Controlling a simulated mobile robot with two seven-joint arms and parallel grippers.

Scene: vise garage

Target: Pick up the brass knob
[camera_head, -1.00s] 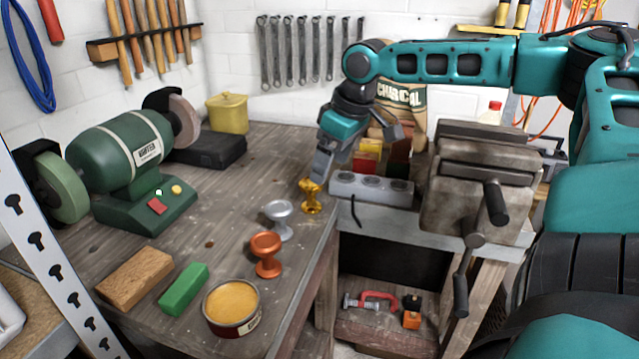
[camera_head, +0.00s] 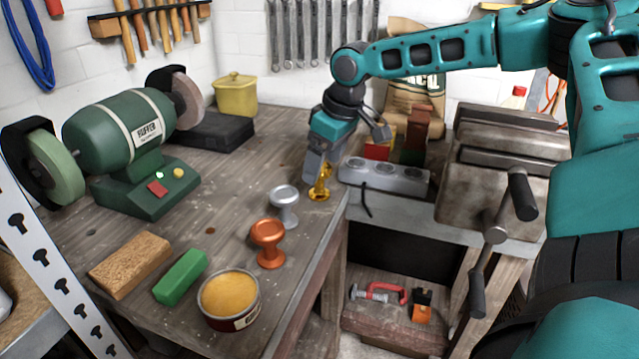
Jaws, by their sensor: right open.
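The brass knob (camera_head: 320,190), shiny and golden, stands on the wooden workbench (camera_head: 215,225) close to its right edge. My right gripper (camera_head: 318,172) points down at the knob with its fingers around or just in front of the knob's upper part. It is open. The fingers hide part of the knob, and I cannot tell whether they touch it. A silver knob (camera_head: 284,206) and a copper knob (camera_head: 268,243) stand nearer to me on the bench. My left gripper is not in view.
A grey power strip (camera_head: 385,177) lies just right of the knob, with colored blocks behind it. A vise (camera_head: 500,185) stands at the right. A bench grinder (camera_head: 125,145), green bar (camera_head: 181,277), tan block (camera_head: 131,265) and open tin (camera_head: 230,297) are to the left.

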